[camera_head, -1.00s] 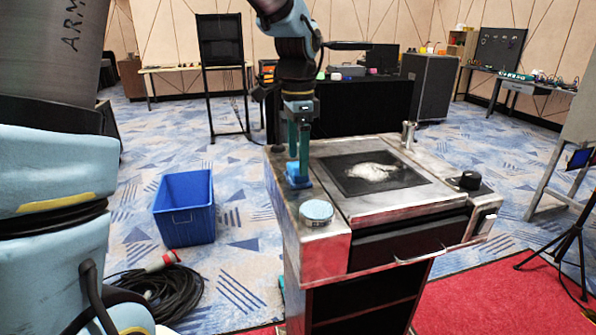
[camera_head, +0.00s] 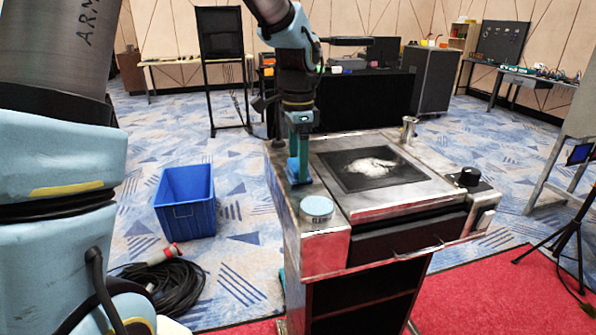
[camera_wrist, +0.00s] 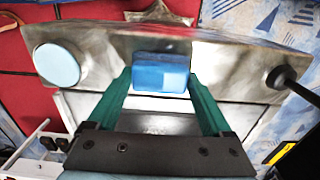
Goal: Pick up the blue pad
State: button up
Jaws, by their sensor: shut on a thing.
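The blue pad (camera_head: 297,172) is at the left side of the metal cart top in the head view. My gripper (camera_head: 299,158) points down at it, and its green fingers reach the pad. In the wrist view the pad (camera_wrist: 160,74) sits between the fingertips of my gripper (camera_wrist: 161,82), which is shut on it. I cannot tell whether the pad's underside touches the cart top. The fingers hide part of the pad in the head view.
The metal cart (camera_head: 400,203) carries a round pale-blue disc (camera_head: 317,208) just in front of the pad and a dark panel (camera_head: 350,182) to the right. A black knob (camera_head: 469,177) stands at the cart's right. A blue bin (camera_head: 187,215) and coiled cable (camera_head: 175,288) are on the floor.

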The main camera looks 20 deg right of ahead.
jog(key=shift+c, duration=0.7)
notch_tip(320, 180, up, 10)
jog(key=b, duration=0.2)
